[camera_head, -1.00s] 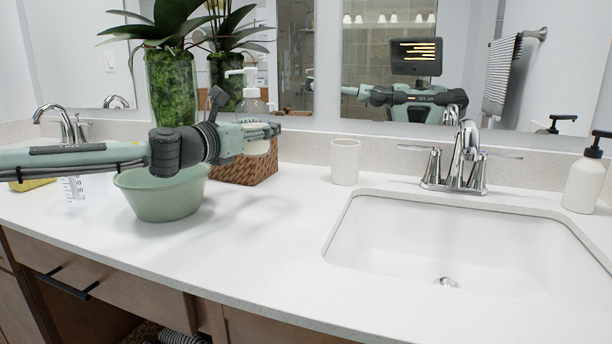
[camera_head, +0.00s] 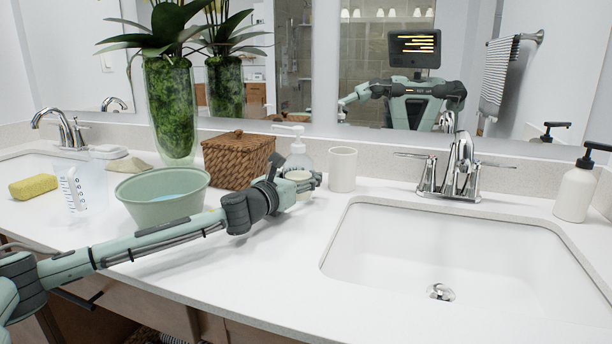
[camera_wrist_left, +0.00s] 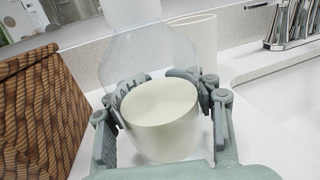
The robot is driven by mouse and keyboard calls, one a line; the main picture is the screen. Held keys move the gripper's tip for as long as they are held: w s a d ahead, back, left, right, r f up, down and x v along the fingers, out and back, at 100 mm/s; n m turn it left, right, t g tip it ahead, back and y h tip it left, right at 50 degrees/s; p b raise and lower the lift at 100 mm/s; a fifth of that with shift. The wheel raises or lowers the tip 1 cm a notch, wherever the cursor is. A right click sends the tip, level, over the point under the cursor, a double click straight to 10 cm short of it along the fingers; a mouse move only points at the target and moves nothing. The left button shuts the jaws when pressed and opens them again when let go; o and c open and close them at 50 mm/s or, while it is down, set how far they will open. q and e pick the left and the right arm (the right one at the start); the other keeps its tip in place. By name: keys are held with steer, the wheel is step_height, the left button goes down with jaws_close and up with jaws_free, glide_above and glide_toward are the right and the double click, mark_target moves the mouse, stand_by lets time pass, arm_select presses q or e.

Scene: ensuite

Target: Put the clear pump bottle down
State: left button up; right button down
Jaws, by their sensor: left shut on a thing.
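The clear pump bottle (camera_head: 297,155) has a white pump top and pale cream contents. It stands upright at the back of the white counter (camera_head: 265,258), between the woven basket and the white cup. My left gripper (camera_head: 308,180) is shut on its lower part. In the left wrist view the fingers of my left gripper (camera_wrist_left: 165,95) sit on both sides of the clear pump bottle (camera_wrist_left: 140,58). The bottle's base is at or very near the counter; I cannot tell whether it touches. My right gripper is not in view.
A woven basket (camera_head: 237,160) is just left of the bottle, and a white cup (camera_head: 342,169) is just right. A green bowl (camera_head: 163,198), clear measuring jug (camera_head: 82,190) and yellow sponge (camera_head: 33,186) are further left. The sink (camera_head: 460,250) lies right. The front counter is clear.

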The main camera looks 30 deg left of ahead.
arm_select(q)
steer(key=shift+f, duration=0.2)
stand_by(0.3)
steer(key=o, duration=1.2)
steer(key=shift+c, duration=0.2)
steer(key=shift+o, duration=2.6)
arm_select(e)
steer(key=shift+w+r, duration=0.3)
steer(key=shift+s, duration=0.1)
